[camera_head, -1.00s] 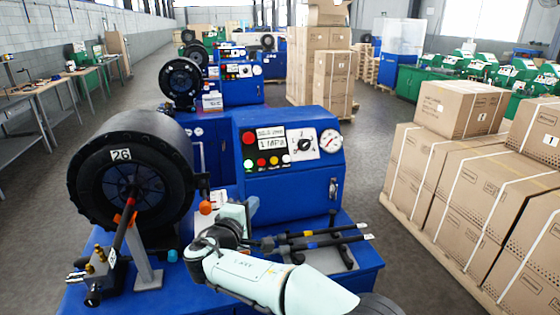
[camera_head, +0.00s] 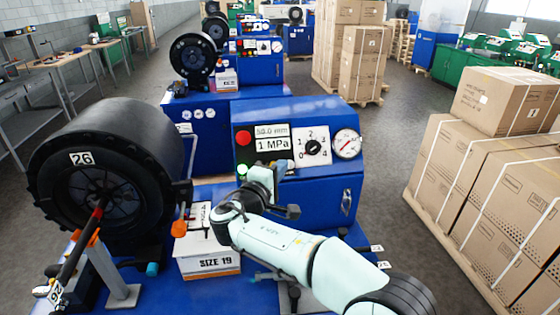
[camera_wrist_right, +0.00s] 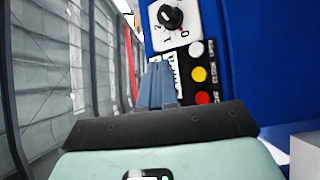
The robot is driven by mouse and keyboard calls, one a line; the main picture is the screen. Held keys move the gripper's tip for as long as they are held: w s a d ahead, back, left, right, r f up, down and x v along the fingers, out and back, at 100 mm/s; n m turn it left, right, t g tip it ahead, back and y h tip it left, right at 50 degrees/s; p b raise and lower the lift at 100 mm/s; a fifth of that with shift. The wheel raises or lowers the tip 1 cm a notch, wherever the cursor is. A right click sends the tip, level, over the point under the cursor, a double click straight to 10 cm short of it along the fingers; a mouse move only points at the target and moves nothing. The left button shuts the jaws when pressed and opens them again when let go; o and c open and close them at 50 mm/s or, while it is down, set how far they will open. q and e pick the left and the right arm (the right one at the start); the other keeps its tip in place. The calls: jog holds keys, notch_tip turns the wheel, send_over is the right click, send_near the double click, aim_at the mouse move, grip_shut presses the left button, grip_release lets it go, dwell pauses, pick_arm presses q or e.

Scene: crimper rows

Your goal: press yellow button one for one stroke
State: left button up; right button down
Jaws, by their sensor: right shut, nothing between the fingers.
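The crimper's blue control housing (camera_head: 300,185) has a red button (camera_head: 243,138), a lit green button (camera_head: 242,170), a display reading 50.0 mm and 1 MPa, a dial (camera_head: 312,146) and a gauge (camera_head: 346,143). My right gripper (camera_head: 278,169) is in front of the panel, below the display, and hides the lower buttons there. In the right wrist view, a yellow button (camera_wrist_right: 199,74) sits between a white button (camera_wrist_right: 196,48) and a red button (camera_wrist_right: 203,98). There my right gripper (camera_wrist_right: 158,75) is shut and empty, its tips left of the yellow button. Contact cannot be told. My left gripper is out of view.
A black wheel (camera_head: 110,170) marked 26 stands left of the housing. A white SIZE 19 box (camera_head: 208,263) is below my wrist on the blue bench. Cardboard boxes (camera_head: 485,180) stand at the right. Grey floor lies between them and the crimper.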

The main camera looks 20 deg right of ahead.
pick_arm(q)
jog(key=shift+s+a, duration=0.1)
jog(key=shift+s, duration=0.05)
pick_arm(e)
jog(key=shift+s+a, duration=0.15)
jog(key=shift+a, duration=0.05)
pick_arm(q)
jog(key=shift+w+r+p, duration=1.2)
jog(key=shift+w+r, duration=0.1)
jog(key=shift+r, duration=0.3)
pick_arm(e)
jog(key=w+d+f, duration=0.2)
jog(key=w+f, duration=0.2)
jog(key=w, duration=0.3)
jog(key=shift+f, duration=0.4)
jog(key=shift+w+f, duration=0.1)
jog(key=shift+w, duration=0.1)
jog(key=shift+w+f, duration=0.15)
jog(key=shift+w, duration=0.1)
